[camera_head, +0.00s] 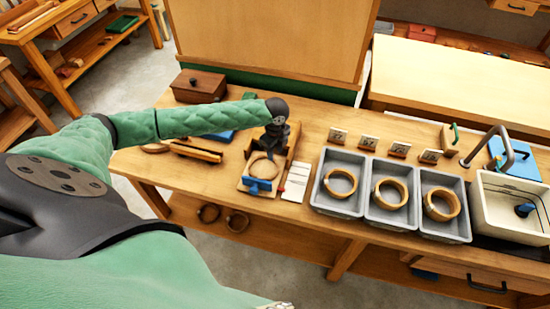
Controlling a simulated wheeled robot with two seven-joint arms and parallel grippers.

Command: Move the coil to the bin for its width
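A light wooden coil (264,170) lies in a wooden fixture with a blue part (258,186) at its front, left of the bins. My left gripper (270,150) points down over the back of this coil; its fingertips are small and dark, so I cannot tell whether they are open or touch the coil. Three grey bins stand in a row: the left bin (318,198), the middle bin (371,212) and the right bin (428,232). Each has a coil lying in it. Small marked wooden cards (368,143) stand behind the bins, too small to read surely. My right gripper is not in view.
A white sink (483,215) with a grey tap stands right of the bins. A white card (296,182) lies between fixture and bins. A brown box (198,85) and wooden rails (196,152) are at the left.

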